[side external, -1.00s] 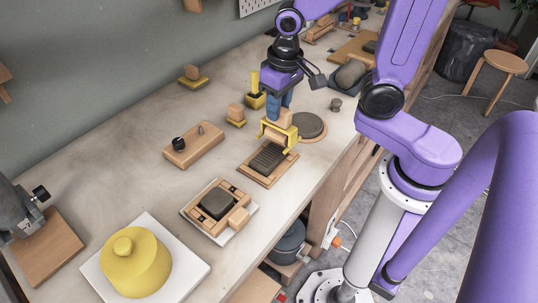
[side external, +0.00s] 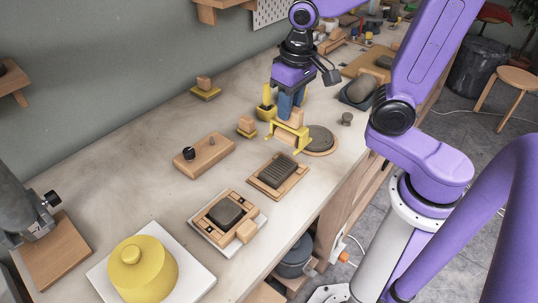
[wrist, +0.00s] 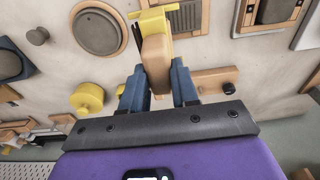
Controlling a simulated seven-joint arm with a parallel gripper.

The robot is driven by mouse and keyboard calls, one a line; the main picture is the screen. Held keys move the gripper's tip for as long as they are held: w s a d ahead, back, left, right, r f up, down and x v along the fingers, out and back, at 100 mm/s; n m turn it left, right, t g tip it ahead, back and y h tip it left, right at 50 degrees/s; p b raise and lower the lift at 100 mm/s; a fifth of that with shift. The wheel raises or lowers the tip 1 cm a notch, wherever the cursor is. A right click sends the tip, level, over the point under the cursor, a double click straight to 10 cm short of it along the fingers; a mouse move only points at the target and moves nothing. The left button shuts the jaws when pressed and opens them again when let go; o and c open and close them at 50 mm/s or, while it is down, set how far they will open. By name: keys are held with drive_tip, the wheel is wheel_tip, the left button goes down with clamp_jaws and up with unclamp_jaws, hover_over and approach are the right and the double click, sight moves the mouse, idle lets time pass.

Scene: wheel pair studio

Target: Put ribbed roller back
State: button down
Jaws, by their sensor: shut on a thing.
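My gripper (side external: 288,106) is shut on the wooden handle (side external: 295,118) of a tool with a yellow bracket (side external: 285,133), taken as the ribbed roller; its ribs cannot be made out. The tool is over the bench, between a ribbed grey slab (side external: 276,172) on a wooden board and a round grey disc (side external: 319,138). In the wrist view the wooden handle (wrist: 156,62) sits between my fingers, with the yellow bracket (wrist: 153,11) beyond. Whether it touches the bench cannot be told.
A wooden block with a black knob (side external: 205,154), a framed grey tile (side external: 226,213) and a yellow domed lid (side external: 145,270) lie nearer.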

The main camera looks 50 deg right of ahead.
drive_tip(key=w+d+r, duration=0.2)
drive_tip(key=w+d, duration=0.2)
drive_tip(key=w, duration=0.5)
drive_tip(key=w+d+r, duration=0.3)
drive_tip(key=w+d, duration=0.1)
drive_tip(key=w, duration=0.4)
drive_tip(key=w+f, duration=1.3)
drive_tip(key=w, duration=0.1)
drive_tip(key=shift+d+f, duration=0.15)
drive_tip(key=shift+f, duration=0.35)
